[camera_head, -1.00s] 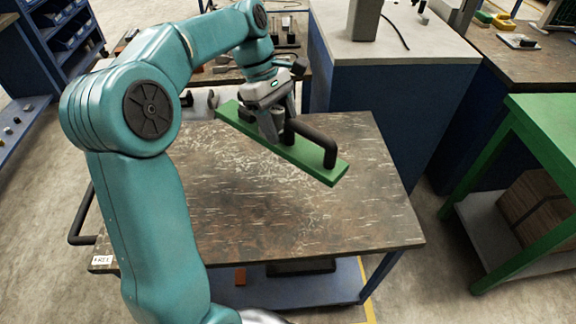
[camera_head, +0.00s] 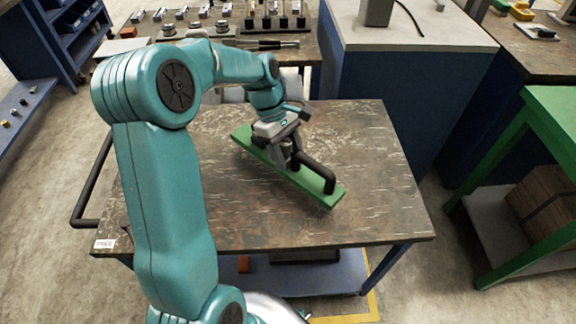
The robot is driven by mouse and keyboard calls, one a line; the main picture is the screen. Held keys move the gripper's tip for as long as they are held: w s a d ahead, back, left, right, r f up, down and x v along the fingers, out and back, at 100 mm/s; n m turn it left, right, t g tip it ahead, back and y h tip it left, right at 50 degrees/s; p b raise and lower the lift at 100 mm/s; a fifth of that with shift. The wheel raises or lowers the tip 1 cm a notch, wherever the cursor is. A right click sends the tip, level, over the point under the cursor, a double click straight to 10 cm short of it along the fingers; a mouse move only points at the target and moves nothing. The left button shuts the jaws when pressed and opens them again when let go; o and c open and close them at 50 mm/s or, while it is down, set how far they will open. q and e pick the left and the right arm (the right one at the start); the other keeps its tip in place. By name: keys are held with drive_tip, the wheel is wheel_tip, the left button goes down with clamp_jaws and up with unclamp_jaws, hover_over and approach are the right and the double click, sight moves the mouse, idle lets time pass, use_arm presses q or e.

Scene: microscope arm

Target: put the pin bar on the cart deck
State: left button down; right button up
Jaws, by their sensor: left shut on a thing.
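The pin bar is a long green bar (camera_head: 318,190) with a black handle (camera_head: 317,171) on top. My left gripper (camera_head: 288,155) is shut on it near its middle, and the fingers partly hide the grip. The bar lies slanted over the middle of the cart deck (camera_head: 220,215), a worn brown top. It looks low and close to the deck, but I cannot tell whether it touches. My right gripper is not in view.
The deck around the bar is bare. A black push handle (camera_head: 88,190) is at the cart's left side. A bench with several small parts (camera_head: 220,30) stands behind, a blue cabinet (camera_head: 395,100) at the back right, and a green table (camera_head: 550,120) at the right.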

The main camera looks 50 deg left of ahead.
sight(288, 166)
use_arm(q)
drive_tip(key=shift+w+a+f, duration=0.1)
drive_tip(key=shift+w+f, duration=0.05)
drive_tip(key=shift+f, duration=2.5)
drive_tip(key=shift+f, duration=0.1)
drive_tip(key=shift+c, duration=2.1)
unclamp_jaws()
drive_tip(key=v, duration=1.2)
drive_tip(key=shift+r+p, duration=0.25)
drive_tip(key=shift+p, duration=0.05)
